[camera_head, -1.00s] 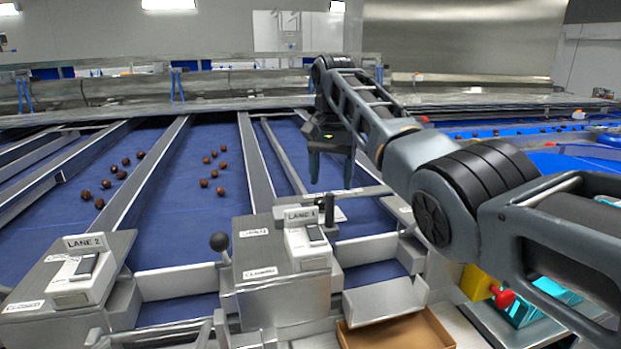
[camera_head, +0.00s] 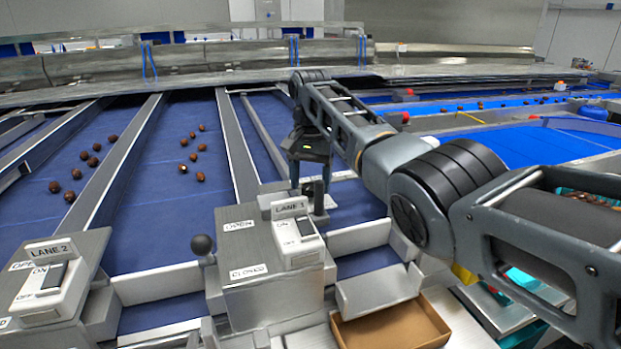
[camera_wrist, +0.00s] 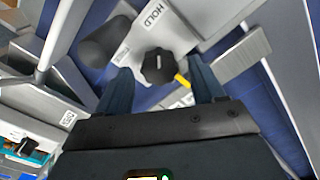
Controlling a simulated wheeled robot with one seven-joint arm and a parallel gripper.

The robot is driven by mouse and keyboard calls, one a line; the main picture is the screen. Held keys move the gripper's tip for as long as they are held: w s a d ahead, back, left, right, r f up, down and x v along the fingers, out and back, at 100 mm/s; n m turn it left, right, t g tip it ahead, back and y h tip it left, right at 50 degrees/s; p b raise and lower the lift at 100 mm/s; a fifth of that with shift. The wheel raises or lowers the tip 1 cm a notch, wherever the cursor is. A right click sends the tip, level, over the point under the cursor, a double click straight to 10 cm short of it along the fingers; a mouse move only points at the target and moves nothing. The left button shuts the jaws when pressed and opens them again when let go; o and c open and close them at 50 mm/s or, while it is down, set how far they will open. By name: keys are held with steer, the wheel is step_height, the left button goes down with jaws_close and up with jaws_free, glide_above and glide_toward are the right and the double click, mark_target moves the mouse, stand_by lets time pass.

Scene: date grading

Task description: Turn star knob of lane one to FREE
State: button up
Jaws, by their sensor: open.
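The star knob (camera_wrist: 158,66) is black and lobed, with a yellow pointer (camera_wrist: 182,80) at its lower right in the wrist view. It sits on a pale plate with a HOLD label (camera_wrist: 154,17) above it. A second label (camera_wrist: 188,99) by the pointer is mostly hidden by a finger and unreadable. My gripper (camera_wrist: 160,78) is open, with one finger on each side of the knob; I cannot tell whether they touch it. In the head view, my gripper (camera_head: 311,178) is low behind the lane 1 box (camera_head: 260,262), and I cannot make out the knob.
A ball-topped lever (camera_head: 202,244) is left of the lane 1 box. An open cardboard box (camera_head: 390,326) is in front.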

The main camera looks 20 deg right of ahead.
steer(key=shift+f, duration=0.15)
steer(key=shift+c, duration=0.3)
steer(key=c, duration=1)
